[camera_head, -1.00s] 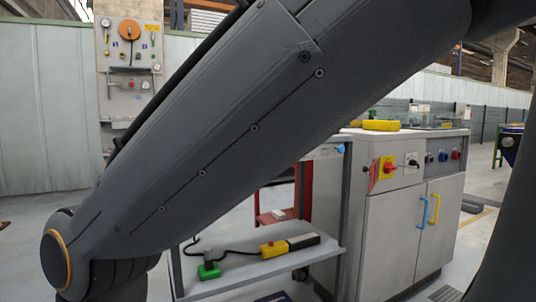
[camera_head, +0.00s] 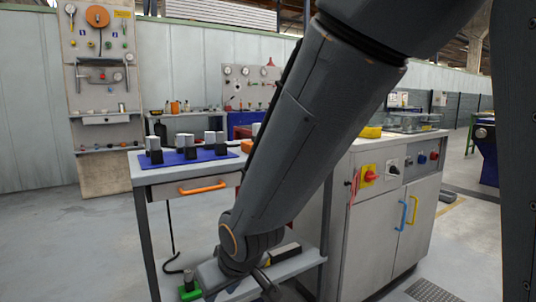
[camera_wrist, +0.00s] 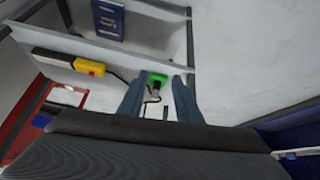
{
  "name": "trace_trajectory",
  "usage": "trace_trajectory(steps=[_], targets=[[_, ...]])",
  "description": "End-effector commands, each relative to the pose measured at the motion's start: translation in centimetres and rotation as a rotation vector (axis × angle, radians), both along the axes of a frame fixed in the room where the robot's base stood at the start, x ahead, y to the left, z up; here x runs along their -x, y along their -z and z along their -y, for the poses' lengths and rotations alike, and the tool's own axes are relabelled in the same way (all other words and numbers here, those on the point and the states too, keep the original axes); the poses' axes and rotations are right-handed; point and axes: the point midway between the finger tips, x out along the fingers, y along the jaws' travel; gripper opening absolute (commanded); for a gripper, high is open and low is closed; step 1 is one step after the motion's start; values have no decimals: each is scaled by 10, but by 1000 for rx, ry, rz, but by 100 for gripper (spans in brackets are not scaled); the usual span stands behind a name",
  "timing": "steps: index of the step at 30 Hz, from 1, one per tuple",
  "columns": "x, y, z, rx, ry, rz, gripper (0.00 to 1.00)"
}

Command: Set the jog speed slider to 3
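I cannot make out a jog speed slider or its scale in either view. A grey cabinet (camera_head: 385,230) at right carries a control panel with a red-and-yellow rotary switch (camera_head: 369,175), a black-and-white switch (camera_head: 393,167) and red and blue knobs. My gripper (camera_wrist: 159,80) is open and empty in the wrist view, its two fingers apart. A green block with a dark upright part (camera_wrist: 157,79) shows between the fingertips, seemingly beyond them. In the head view that green block (camera_head: 190,292) is on the low shelf, and my arm hides part of the shelf.
A table (camera_head: 150,176) with an orange-handled drawer bears a blue mat (camera_head: 219,161) with several grey-and-black blocks. A yellow-and-black cabled device (camera_wrist: 89,67) lies on the low shelf. A blue booklet-like item (camera_wrist: 108,20) lies farther off. Open floor is at left.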

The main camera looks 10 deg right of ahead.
Motion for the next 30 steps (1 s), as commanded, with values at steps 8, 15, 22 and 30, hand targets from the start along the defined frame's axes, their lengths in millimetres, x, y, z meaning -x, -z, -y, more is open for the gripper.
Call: trace_trajectory(steps=[8, 15, 22, 30], targets=[[-85, -60, 64, -80, 42, 318, 31], [-113, -115, 120, -201, 55, 582, 31], [-104, -167, 169, -334, 81, 802, 31], [-92, -195, 194, -412, 102, 924, 31]])
